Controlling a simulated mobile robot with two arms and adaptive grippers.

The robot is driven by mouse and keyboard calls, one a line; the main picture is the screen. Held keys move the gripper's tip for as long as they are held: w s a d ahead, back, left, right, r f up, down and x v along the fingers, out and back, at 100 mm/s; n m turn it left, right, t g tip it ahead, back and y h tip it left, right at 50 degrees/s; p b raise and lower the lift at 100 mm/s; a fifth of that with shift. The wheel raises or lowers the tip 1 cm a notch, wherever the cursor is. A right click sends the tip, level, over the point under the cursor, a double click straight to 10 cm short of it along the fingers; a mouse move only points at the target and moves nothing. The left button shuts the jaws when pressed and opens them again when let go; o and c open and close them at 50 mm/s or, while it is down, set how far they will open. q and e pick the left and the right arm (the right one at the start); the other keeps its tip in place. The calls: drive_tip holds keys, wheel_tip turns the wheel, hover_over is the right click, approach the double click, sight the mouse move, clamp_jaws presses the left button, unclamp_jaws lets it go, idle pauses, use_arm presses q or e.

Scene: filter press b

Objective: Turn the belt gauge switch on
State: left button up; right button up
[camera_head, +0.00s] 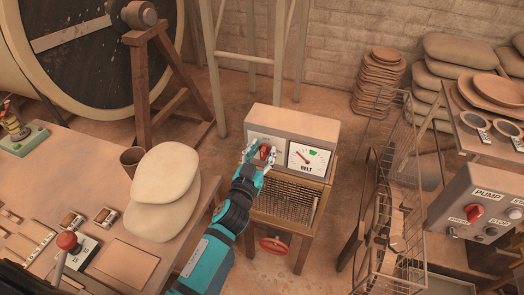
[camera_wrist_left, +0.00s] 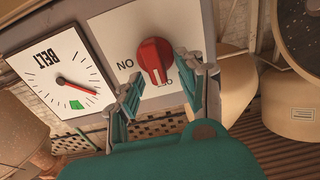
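The belt gauge box (camera_head: 292,122) stands on a wooden stand, with a dial (camera_head: 308,160) on its right and a red switch knob (camera_head: 265,151) on its left. The left wrist view shows the red knob (camera_wrist_left: 153,58) close up and the dial (camera_wrist_left: 62,80) marked BELT, apparently upside down. The knob's white mark points toward my gripper, between the two labels; one label is partly hidden by a finger. My left gripper (camera_head: 257,164) is at the knob. In the wrist view its fingers (camera_wrist_left: 160,88) are apart, one on each side of the knob; contact is unclear. My right gripper is not in view.
A red handwheel (camera_head: 277,246) is below the box. A wire rack (camera_head: 390,225) and a pump panel (camera_head: 485,210) with another red knob stand to the right. A table (camera_head: 125,265) with sacks (camera_head: 165,185) is on the left. Metal posts rise behind the box.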

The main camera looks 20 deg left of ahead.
use_arm(q)
drive_tip(key=shift+c, duration=0.8)
clamp_jaws()
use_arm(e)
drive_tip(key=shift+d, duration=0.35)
